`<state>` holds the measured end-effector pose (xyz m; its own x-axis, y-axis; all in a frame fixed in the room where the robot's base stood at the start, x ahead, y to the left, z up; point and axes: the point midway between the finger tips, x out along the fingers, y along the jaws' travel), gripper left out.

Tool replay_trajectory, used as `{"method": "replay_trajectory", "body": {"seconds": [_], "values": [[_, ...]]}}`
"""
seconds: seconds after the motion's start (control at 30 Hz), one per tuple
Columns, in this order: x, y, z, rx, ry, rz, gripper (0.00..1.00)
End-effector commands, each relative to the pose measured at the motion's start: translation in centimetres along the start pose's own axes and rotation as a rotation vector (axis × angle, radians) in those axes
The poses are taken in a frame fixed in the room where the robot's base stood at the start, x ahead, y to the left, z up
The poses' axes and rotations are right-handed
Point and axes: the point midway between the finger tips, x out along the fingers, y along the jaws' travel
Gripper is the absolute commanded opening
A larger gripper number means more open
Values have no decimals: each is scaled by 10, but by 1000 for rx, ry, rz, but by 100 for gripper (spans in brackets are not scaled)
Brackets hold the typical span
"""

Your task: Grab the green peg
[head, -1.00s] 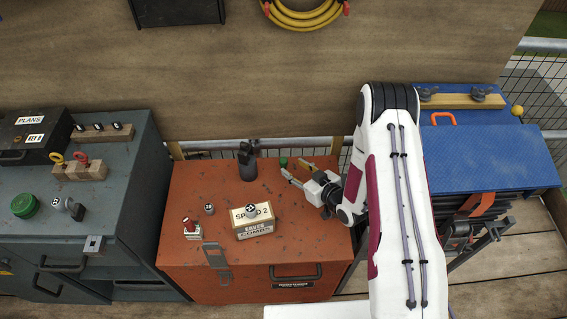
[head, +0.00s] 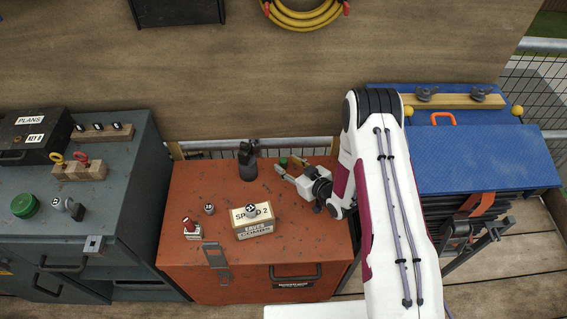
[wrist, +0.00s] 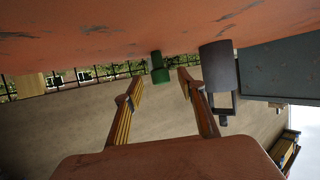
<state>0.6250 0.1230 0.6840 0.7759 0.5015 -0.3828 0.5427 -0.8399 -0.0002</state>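The green peg (head: 283,162) stands near the back edge of the orange-red chest, partly hidden by my gripper in the head view. In the wrist view the green peg (wrist: 160,70) shows between and just beyond the two fingertips, with a clear gap on each side. My gripper (head: 286,165) comes in low from the right, its fingers pointing left and toward the back. In the wrist view my gripper (wrist: 160,82) is open and empty. I cannot tell exactly how far the peg is from the fingertips.
A labelled box (head: 253,220) and small knobbed pieces sit further forward on the chest (head: 210,260). A wire fence (head: 300,147) runs behind.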

Motion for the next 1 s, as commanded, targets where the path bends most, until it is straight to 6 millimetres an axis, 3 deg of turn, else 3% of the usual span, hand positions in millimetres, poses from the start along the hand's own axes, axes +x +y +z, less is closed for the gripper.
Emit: {"method": "replay_trajectory", "body": {"seconds": [0.37, 0.93, 1.0], "values": [[31, -1, 0, -1, 1, -1, 40], [33, -1, 1, -1, 0, 0, 40], [33, -1, 1, -1, 0, 0, 21]]}}
